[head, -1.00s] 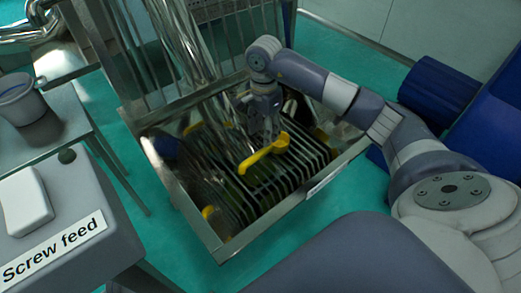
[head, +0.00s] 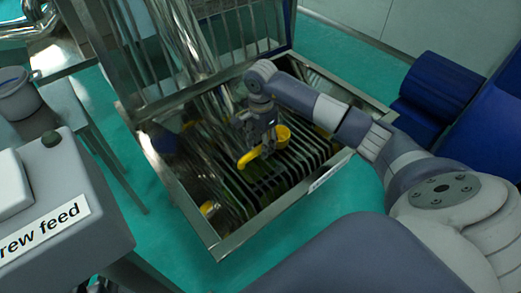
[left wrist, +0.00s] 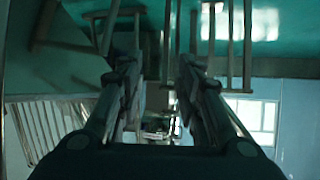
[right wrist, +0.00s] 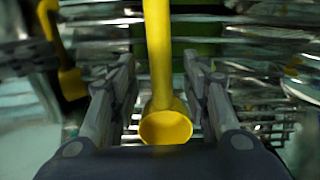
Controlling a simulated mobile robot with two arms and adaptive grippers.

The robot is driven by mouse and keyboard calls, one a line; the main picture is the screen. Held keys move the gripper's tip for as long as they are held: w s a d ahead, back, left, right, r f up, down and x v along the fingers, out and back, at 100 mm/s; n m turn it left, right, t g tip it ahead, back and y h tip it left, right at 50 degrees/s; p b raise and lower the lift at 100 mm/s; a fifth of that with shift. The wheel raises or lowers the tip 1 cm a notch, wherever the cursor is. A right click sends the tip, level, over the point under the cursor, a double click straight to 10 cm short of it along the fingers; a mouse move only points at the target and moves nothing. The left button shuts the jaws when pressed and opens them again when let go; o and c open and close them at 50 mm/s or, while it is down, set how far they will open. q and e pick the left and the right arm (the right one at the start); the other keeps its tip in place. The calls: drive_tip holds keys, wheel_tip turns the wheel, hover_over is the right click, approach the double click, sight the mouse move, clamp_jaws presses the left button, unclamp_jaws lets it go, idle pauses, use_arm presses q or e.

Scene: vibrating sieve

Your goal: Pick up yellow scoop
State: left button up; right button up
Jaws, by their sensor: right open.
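The yellow scoop (head: 283,135) lies on the slatted rack inside the open metal bin, its round cup to the right and its handle to the lower left. My right gripper (head: 262,143) points down at the scoop and partly covers it. In the right wrist view the scoop's cup (right wrist: 165,127) and upright handle show between the two spread fingers of the right gripper (right wrist: 158,68). The fingers are apart, with gaps beside the handle. My left gripper (left wrist: 161,78) shows only in the left wrist view, with spread fingers and nothing clear between them.
The metal bin (head: 240,238) has raised walls around the rack (head: 290,165). Another yellow handle (right wrist: 70,82) shows at the left of the right wrist view. The screw feed box (head: 70,200) and a metal pot (head: 17,95) stand left. Green floor (head: 150,225) is clear in front.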

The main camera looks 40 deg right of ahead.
wheel_tip(320, 180, down, 3)
drive_tip(key=shift+r, duration=0.15)
use_arm(q)
drive_tip(key=w+r+t, duration=0.1)
drive_tip(key=w+d+r+t, duration=0.1)
drive_tip(key=r, duration=0.1)
drive_tip(key=shift+w+r+h, duration=0.1)
drive_tip(key=shift+r+h, duration=0.05)
drive_tip(key=shift+h, duration=0.25)
use_arm(e)
drive_tip(key=shift+c, duration=0.5)
clamp_jaws()
